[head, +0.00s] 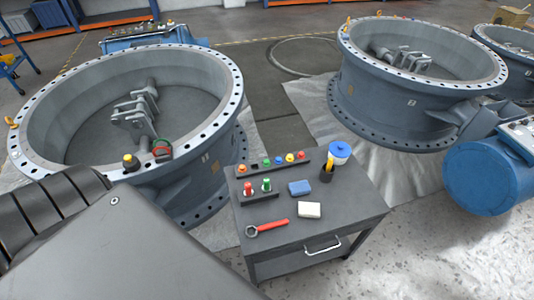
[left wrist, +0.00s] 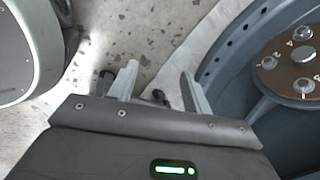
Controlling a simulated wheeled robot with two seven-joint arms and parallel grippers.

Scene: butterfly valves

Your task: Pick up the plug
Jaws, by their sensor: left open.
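Several small coloured plugs (head: 265,162) stand in a dark rack on the grey cart. A lower rack in front of it holds a red-topped plug (head: 248,188) and a green-topped plug (head: 266,184). I cannot tell which one the task means. A black piece with a yellow top (head: 130,161) and a red-and-green round piece (head: 161,149) sit on the near valve's rim. My left gripper (left wrist: 158,80) is open and empty in the left wrist view, over the speckled floor beside a blue-grey valve body. No plug shows there. My right gripper is not in view.
The cart (head: 345,208) also carries a red wrench (head: 267,228), a blue block (head: 300,188), a white block (head: 309,210) and a blue-and-white cup (head: 340,152). Large valve rings (head: 215,185) (head: 385,105) flank it. A blue cylinder (head: 490,178) lies at right.

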